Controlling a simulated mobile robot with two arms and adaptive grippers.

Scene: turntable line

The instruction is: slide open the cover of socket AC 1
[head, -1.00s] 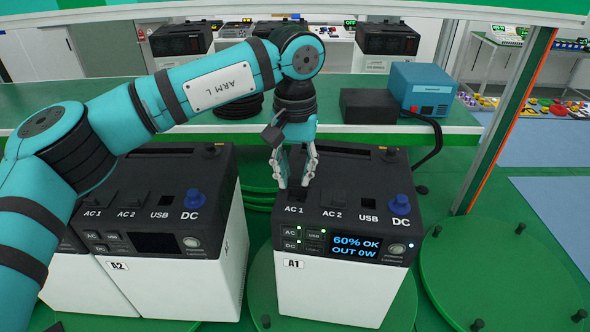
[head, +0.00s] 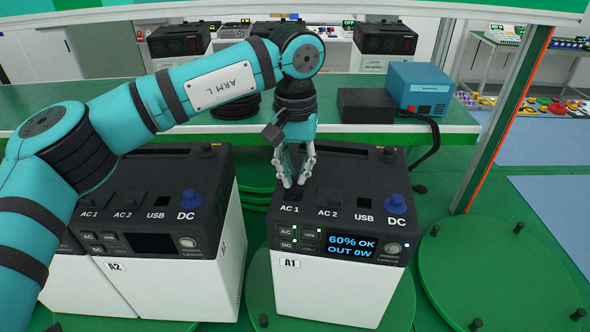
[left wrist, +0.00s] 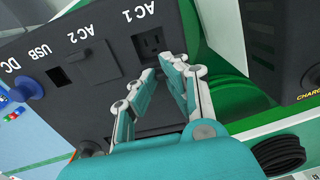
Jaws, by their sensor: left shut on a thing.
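The black-topped power unit A1 (head: 341,285) stands on a green turntable, its display lit. Its socket AC 1 (left wrist: 152,42) shows bare with its slots visible in the left wrist view. My left gripper (head: 294,184) is over the top of A1, just behind that socket. It also shows in the left wrist view (left wrist: 172,62), its fingertips close together at the edge of the socket recess. It is shut on the AC 1 cover, which the fingers mostly hide. The AC 2 cover (left wrist: 92,62) lies over its socket. My right gripper is not in view.
A blue DC knob (head: 396,203) sticks up at the right of A1. Unit A2 (head: 165,285) stands close on the left. Behind are a bench with a black box (head: 368,105) and a blue device (head: 421,88). An empty turntable (head: 500,275) is at right.

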